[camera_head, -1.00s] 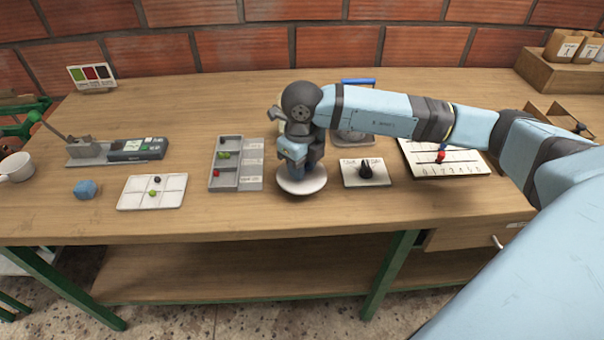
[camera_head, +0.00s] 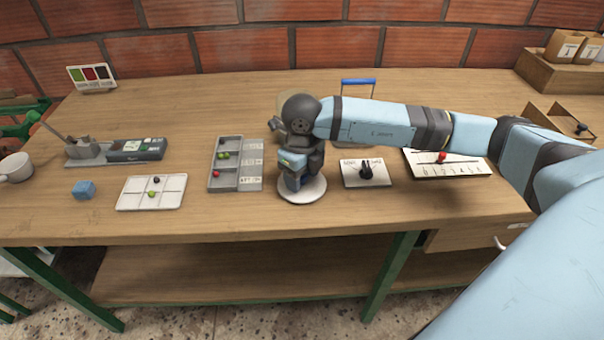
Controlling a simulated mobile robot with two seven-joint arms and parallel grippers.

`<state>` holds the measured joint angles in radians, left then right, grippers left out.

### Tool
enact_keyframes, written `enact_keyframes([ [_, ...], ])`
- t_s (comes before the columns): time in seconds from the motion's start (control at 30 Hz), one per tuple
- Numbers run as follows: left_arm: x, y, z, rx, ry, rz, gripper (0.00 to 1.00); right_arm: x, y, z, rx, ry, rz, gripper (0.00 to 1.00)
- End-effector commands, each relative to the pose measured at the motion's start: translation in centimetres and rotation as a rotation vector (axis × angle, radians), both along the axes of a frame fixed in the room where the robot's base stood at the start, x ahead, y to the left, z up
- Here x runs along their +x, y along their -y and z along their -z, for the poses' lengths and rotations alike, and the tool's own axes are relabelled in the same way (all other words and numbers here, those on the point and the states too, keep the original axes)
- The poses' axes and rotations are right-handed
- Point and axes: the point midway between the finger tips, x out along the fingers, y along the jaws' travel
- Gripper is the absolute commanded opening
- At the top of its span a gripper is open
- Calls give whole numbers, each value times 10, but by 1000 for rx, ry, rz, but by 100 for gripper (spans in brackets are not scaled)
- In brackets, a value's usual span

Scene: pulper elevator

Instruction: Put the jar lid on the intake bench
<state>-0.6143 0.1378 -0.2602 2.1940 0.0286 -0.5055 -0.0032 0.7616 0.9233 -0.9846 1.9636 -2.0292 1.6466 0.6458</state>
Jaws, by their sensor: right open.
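A round white disc, which looks like the jar lid (camera_head: 312,193), lies flat at the front middle of the wooden intake bench (camera_head: 230,217). My right gripper (camera_head: 293,186) points down right over the lid. It is open, and its fingertips are at or just above the lid; whether they touch it is hidden. The gripper covers the lid's back and middle. My left gripper is not in view.
The bench front edge is close.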

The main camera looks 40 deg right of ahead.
Motion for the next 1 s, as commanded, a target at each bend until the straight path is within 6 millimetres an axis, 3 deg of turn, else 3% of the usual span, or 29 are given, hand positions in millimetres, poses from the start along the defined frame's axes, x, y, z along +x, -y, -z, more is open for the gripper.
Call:
enact_keyframes([
  [0.6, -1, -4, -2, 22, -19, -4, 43, 0, 0, -110, -1, 2, 0, 56],
  [1.0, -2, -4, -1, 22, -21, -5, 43, 0, 0, -122, 0, 0, 0, 56],
])
